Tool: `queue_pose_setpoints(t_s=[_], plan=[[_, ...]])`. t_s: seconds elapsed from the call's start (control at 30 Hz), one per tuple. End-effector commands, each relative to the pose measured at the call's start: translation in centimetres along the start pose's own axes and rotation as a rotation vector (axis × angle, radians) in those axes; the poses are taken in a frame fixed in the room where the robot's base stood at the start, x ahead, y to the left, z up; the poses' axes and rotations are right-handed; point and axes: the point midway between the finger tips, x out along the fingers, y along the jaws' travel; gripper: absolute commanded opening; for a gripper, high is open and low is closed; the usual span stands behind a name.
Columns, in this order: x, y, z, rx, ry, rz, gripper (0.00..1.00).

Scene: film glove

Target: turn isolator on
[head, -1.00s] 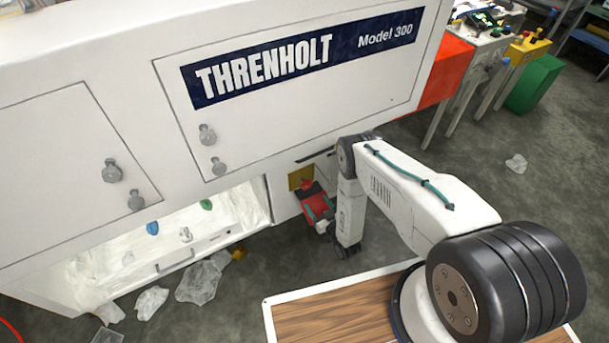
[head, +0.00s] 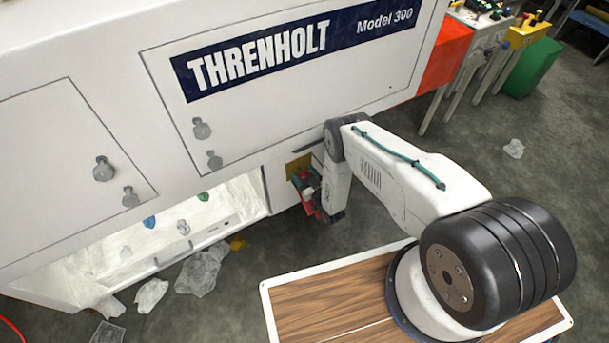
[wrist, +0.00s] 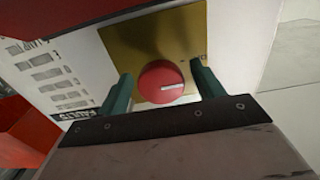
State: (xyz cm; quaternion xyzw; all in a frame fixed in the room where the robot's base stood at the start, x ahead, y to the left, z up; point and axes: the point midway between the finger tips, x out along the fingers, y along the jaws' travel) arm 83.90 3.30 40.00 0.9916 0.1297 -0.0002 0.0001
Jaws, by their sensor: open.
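My gripper (wrist: 166,90) is open, with one green finger on each side of the knob. I cannot tell whether the fingers touch it. In the head view the yellow plate (head: 298,166) is low on the white machine (head: 90,60), and my gripper (head: 303,186) is in front of it. The knob is hard to make out there.
A label panel (wrist: 58,82) is left of the plate in the wrist view. In the head view, crumpled clear film (head: 203,270) lies on the floor by the machine's open lower bay (head: 150,240). A wooden-topped board (head: 310,305) is below my arm.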

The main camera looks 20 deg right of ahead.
Motion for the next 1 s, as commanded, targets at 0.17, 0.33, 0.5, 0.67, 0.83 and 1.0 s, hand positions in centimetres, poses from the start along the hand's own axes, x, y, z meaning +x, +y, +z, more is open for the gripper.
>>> queue_pose_setpoints(t_s=[0.17, 0.33, 0.5, 0.67, 0.83, 1.0], plan=[[-0.01, -0.08, 0.00, 0.000, 0.000, -0.001, 0.56], [-0.02, -0.10, 0.00, 0.000, 0.000, -0.001, 0.22], [-0.02, -0.10, 0.00, 0.006, 0.000, -0.001, 0.22], [-0.03, -0.10, 0.00, 0.042, 0.000, -0.001, 0.22], [-0.04, -0.09, 0.00, 0.132, 0.000, -0.001, 0.22], [-0.05, -0.09, 0.01, 0.270, 0.000, -0.001, 0.22]])
